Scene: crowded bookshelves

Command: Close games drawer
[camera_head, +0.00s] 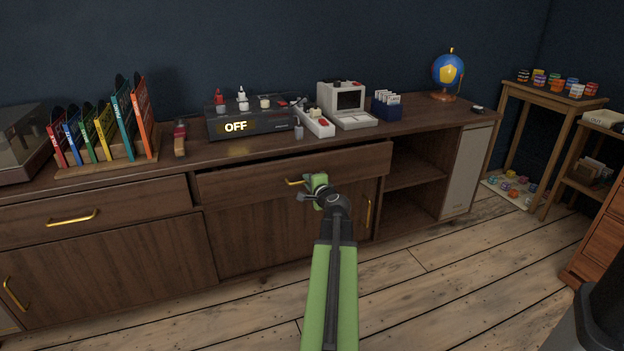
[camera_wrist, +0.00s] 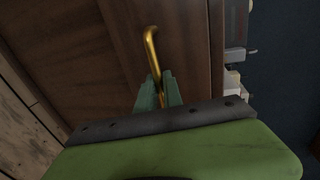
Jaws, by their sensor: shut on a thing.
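A wooden drawer (camera_head: 245,180) with a brass handle (camera_head: 292,182) is in the middle of the cabinet in the head view. It stands out from the cabinet front, with a dark gap along its top edge. My gripper (camera_head: 312,186) is at the right part of this handle. In the wrist view, my gripper (camera_wrist: 160,92) is shut on the brass handle (camera_wrist: 152,48), which sticks out beyond the green fingers. The drawer front (camera_wrist: 185,45) fills much of that view. The inside of the drawer and any label are hidden.
Another drawer (camera_head: 130,208) to the left sits flush. The cabinet top (camera_head: 190,150) carries a device reading OFF (camera_head: 262,120), a small computer (camera_head: 347,102), a book rack (camera_head: 110,160) and a globe (camera_head: 448,72). Open shelves (camera_head: 412,178) are at the right. Wooden floor (camera_head: 440,260) is clear in front.

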